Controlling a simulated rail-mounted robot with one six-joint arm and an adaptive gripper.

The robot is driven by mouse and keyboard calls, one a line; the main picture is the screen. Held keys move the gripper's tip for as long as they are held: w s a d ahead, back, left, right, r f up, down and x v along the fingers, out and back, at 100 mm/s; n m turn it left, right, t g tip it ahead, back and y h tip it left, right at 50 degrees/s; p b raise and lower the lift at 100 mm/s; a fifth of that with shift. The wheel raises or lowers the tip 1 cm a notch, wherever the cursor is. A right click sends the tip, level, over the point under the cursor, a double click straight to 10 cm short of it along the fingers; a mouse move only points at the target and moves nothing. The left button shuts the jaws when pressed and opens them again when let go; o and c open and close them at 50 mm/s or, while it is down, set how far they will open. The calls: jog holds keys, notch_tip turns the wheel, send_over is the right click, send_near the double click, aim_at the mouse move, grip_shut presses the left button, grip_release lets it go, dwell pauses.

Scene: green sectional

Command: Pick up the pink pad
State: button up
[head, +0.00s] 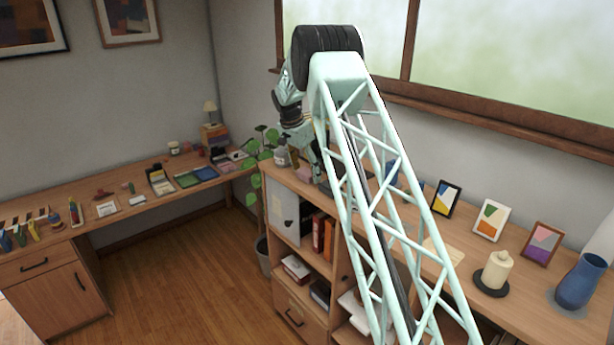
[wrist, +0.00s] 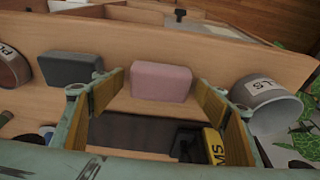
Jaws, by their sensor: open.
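The pink pad (wrist: 161,82) is a small rounded block on the wooden shelf top in the wrist view. My gripper (wrist: 160,92) is open, with one finger to the left of the pad and one to the right. Both fingers look apart from the pad, with bare wood between.
A dark grey block (wrist: 71,68) lies just left of my left finger. A grey labelled pot (wrist: 266,103) stands close to the right finger. A yellow-labelled item (wrist: 214,146) lies on the near side. The shelf unit (head: 283,180) stands beside a leafy plant (head: 253,150).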

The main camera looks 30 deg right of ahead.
aim_at(306, 172)
dwell(0.5)
jog(key=c, duration=0.8)
jog(key=shift+c, duration=0.4)
jog(key=shift+r, duration=0.1)
notch_tip(306, 172, up, 10)
jog(key=b, duration=0.1)
dwell(0.3)
jog(key=shift+o, duration=1.2)
jog(key=shift+c, duration=1.2)
